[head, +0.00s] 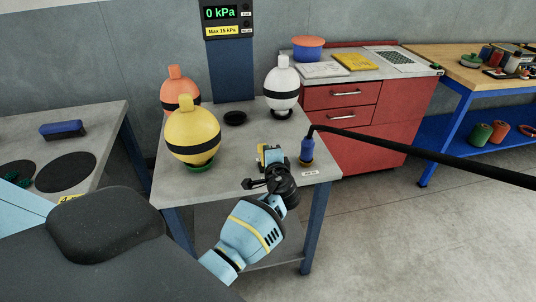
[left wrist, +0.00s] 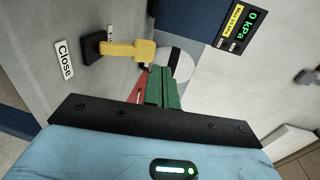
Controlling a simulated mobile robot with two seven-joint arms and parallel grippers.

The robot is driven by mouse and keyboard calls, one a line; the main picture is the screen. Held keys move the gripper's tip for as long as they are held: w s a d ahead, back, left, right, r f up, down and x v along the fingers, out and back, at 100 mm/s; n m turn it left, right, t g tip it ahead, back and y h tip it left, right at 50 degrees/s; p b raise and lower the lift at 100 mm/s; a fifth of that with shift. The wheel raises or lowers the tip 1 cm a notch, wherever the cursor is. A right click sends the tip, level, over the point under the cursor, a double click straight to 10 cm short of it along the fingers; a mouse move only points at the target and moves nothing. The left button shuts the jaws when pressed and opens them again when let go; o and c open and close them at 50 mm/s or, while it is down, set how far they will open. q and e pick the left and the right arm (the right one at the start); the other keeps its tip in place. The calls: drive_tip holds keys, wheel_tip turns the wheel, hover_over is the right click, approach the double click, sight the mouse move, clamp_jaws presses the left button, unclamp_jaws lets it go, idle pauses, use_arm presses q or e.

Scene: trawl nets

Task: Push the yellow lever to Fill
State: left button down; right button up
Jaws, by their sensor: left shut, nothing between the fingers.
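The yellow lever (left wrist: 128,51) shows in the left wrist view on a black pivot block (left wrist: 93,48), with its handle pointing toward the picture's right. A "Close" label (left wrist: 65,58) lies left of the pivot. Another label (left wrist: 109,37), mostly hidden by the lever, shows at its upper edge. My left gripper's green fingers (left wrist: 163,88) are shut, empty, and just below and right of the handle's end; I cannot tell whether they touch it. In the head view my left gripper (head: 272,160) is over the table's front right part, its fingertips hard to make out. My right gripper is out of view.
The grey table (head: 235,165) carries a yellow float (head: 193,125), an orange float (head: 180,88) and a white float (head: 282,75). A blue nozzle (head: 307,148) with a black hose (head: 420,152) stands right of my gripper. The gauge (head: 221,13) reads 0 kPa.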

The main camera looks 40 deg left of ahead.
use_arm(q)
drive_tip(key=s+d+r, duration=0.4)
drive_tip(key=s+d, duration=0.2)
drive_tip(key=d, duration=0.1)
drive_tip(key=shift+r+p, duration=0.4)
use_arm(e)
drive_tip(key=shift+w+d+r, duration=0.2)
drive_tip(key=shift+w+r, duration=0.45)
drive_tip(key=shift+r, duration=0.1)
